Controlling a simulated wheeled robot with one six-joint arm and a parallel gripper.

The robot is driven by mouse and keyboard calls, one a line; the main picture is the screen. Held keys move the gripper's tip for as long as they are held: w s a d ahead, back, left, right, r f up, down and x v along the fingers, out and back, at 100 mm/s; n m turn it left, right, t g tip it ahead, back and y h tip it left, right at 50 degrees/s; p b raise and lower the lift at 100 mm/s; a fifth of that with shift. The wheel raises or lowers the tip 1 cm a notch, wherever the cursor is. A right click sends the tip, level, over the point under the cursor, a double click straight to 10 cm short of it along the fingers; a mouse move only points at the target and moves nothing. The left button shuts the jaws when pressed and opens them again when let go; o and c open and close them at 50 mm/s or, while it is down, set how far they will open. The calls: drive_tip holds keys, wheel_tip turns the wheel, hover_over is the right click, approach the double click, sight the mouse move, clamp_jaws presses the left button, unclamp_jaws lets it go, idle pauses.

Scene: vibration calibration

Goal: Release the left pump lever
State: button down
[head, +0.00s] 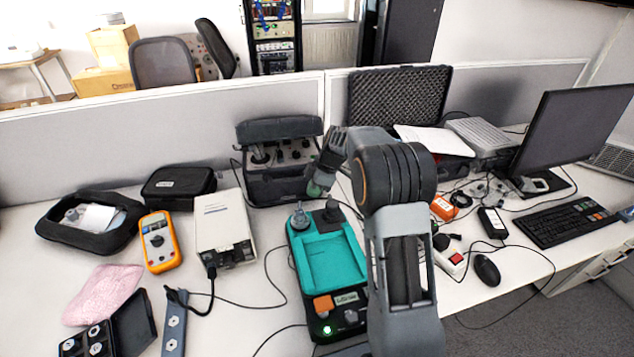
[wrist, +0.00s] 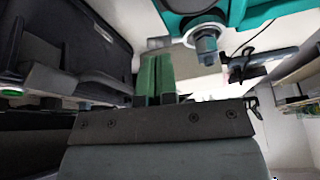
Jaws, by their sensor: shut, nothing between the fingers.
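My gripper (head: 316,188) is shut and empty. Its green fingers (wrist: 157,75) lie together in the wrist view. In the head view it points down between the open black case (head: 283,188) and the teal device (head: 333,262). The case holds a grey panel with dark knobs and fittings (head: 260,155). I cannot tell which part, if any, is the left pump lever. A grey metal post (head: 300,217) stands at the teal device's back left corner; a grey cylindrical fitting (wrist: 207,42) shows right of my fingers in the wrist view. My arm hides the device's right side.
A beige box (head: 222,225) and a yellow multimeter (head: 160,242) stand to the left. Cables cross the desk. A foam-lined case (head: 400,98), a monitor (head: 578,130) and a keyboard (head: 566,222) are to the right. A grey partition (head: 160,135) closes the back.

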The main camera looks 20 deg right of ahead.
sight(300, 207)
drive_tip(key=shift+x, duration=2.3)
drive_tip(key=shift+f, duration=0.1)
